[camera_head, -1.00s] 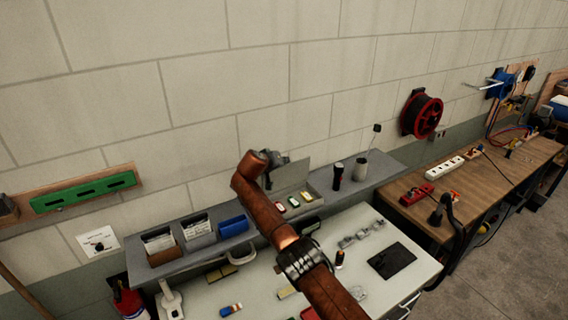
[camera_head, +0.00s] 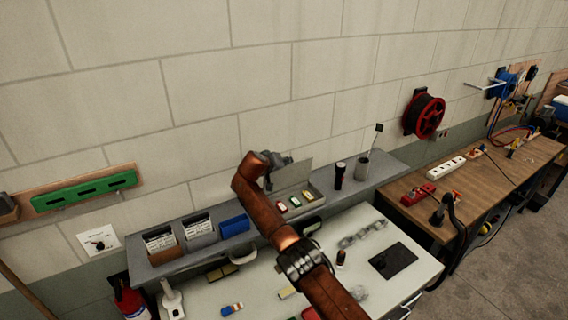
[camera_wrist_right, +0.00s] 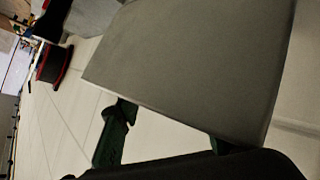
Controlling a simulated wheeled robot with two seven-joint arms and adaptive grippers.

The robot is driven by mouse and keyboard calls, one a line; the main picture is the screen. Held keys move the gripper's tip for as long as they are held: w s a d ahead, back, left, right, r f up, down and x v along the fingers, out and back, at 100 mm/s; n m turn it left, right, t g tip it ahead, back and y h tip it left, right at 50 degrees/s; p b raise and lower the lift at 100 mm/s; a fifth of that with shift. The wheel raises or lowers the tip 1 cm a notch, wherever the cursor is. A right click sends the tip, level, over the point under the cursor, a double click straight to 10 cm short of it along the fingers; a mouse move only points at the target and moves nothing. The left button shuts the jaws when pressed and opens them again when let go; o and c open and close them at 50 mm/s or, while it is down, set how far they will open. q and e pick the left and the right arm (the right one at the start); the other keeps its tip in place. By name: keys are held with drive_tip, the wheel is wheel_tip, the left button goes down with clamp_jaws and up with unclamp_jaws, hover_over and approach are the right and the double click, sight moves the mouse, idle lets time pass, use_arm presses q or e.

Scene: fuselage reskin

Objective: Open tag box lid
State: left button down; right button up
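The tag box (camera_head: 317,204) is a shallow grey box on the grey shelf. Its lid (camera_head: 293,174) stands raised at the back, and several coloured tags (camera_head: 295,202) show inside. My right arm crosses in front of the box's left side. My right gripper (camera_head: 277,166) is at the left edge of the lid, partly hidden by my wrist. In the right wrist view the lid (camera_wrist_right: 195,65) fills the upper middle as a grey panel. My right gripper's dark green fingers (camera_wrist_right: 165,140) are apart, with one mostly hidden behind the lid. My left gripper is out of view.
Left of the box on the shelf are document bins (camera_head: 198,230) and a blue bin (camera_head: 234,225). To the right stand a dark flashlight (camera_head: 339,176) and a grey cup (camera_head: 362,165). A white worktable (camera_head: 345,285) with small parts and a black pad (camera_head: 392,261) lies below.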

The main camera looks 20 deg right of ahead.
drive_tip(key=shift+d+f, duration=0.1)
drive_tip(key=shift+f, duration=0.05)
drive_tip(key=s+a+r+p, duration=0.1)
drive_tip(key=a+r+p, duration=0.3)
drive_tip(key=a+r, duration=0.2)
drive_tip(key=shift+s+r+p, duration=0.25)
drive_tip(key=shift+p, duration=0.05)
idle(0.9)
drive_tip(key=shift+a, duration=0.1)
idle(0.4)
drive_tip(key=v, duration=1.2)
